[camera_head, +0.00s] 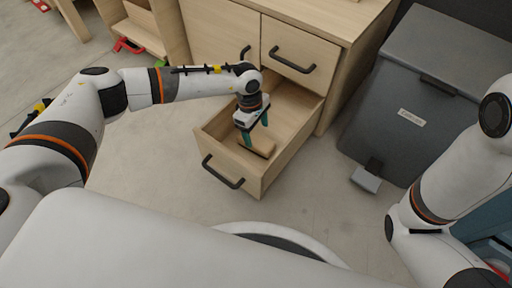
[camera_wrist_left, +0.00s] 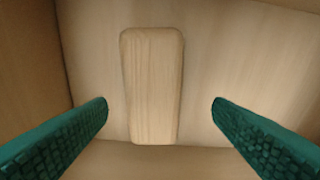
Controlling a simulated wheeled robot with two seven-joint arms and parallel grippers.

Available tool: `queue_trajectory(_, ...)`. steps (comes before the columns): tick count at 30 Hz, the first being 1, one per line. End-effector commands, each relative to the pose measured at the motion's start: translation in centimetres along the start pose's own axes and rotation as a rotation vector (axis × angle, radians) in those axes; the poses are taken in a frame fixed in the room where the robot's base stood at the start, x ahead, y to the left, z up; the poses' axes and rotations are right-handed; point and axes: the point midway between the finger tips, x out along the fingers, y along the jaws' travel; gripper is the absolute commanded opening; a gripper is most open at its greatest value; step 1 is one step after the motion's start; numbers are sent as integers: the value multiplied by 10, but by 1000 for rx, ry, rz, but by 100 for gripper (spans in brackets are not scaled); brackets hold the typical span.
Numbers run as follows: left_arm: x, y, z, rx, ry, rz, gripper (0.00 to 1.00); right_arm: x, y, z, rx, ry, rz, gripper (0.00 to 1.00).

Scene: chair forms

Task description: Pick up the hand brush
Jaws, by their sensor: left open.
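The hand brush (camera_head: 262,147) shows as a light wooden block inside the open drawer (camera_head: 230,171). In the left wrist view the brush (camera_wrist_left: 152,85) lies lengthwise on the drawer floor, its smooth wooden side toward the camera; no bristles show. My left gripper (camera_head: 255,138) points down into the drawer over the brush. In the left wrist view its green fingers (camera_wrist_left: 160,118) are wide open, one on each side of the brush's near end and apart from it. My right arm shows at the right of the head view, but its gripper is out of view.
The drawer belongs to a wooden cabinet (camera_head: 222,35) with a shut drawer (camera_head: 299,55) above. The drawer's walls surround my left gripper. A grey pedal bin (camera_head: 420,85) stands to the right. A red object (camera_head: 129,46) lies at the upper left. The floor left of the drawer is clear.

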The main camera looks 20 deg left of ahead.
Motion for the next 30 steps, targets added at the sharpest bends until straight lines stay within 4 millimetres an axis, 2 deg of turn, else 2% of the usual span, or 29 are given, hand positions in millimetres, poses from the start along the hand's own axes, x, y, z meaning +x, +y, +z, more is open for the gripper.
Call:
queue_trajectory(5,10,1,1,0,0,0,75,-9,2,3,0,0,0,36)
queue_trajectory(15,51,7,4,-1,0,-1,75,-47,10,17,0,0,1,36)
queue_trajectory(24,53,7,4,-2,0,-1,75,-48,10,16,0,1,1,36)
queue_trajectory(26,53,7,4,-2,1,-1,66,-48,10,16,0,1,1,36)
queue_trajectory(30,53,7,4,-2,1,-1,43,-48,10,16,0,1,1,36)
